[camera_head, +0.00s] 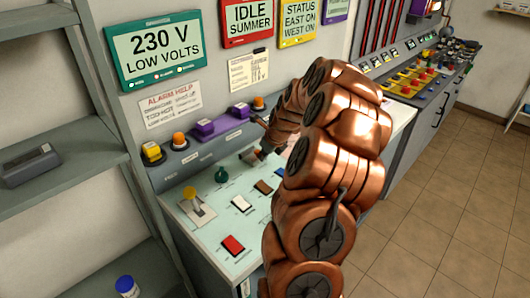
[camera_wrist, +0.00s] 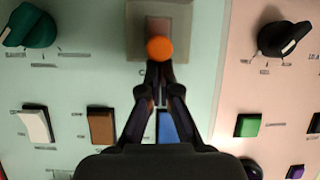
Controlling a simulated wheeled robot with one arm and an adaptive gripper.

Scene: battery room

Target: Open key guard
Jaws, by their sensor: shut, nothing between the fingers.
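My gripper (camera_wrist: 160,75) is shut and empty, its fingertips together just below an orange ball knob (camera_wrist: 159,48) in the wrist view. I cannot tell whether they touch the knob. The knob stands in front of a beige square plate (camera_wrist: 186,48) with a reddish-brown middle on the pale green panel (camera_wrist: 90,80). No part is clearly marked as the key guard, so I cannot tell which it is. In the head view my gripper (camera_head: 258,153) is over the back of the desk panel, and my copper arm hides much of the panel's right side.
A green rotary knob (camera_wrist: 32,28) is left of the plate, a black one (camera_wrist: 284,38) right. White (camera_wrist: 35,125), brown (camera_wrist: 101,125), blue (camera_wrist: 167,126) and green (camera_wrist: 247,125) buttons line the near side. A yellow-knobbed lever (camera_head: 190,194) and red button (camera_head: 233,245) are at left.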

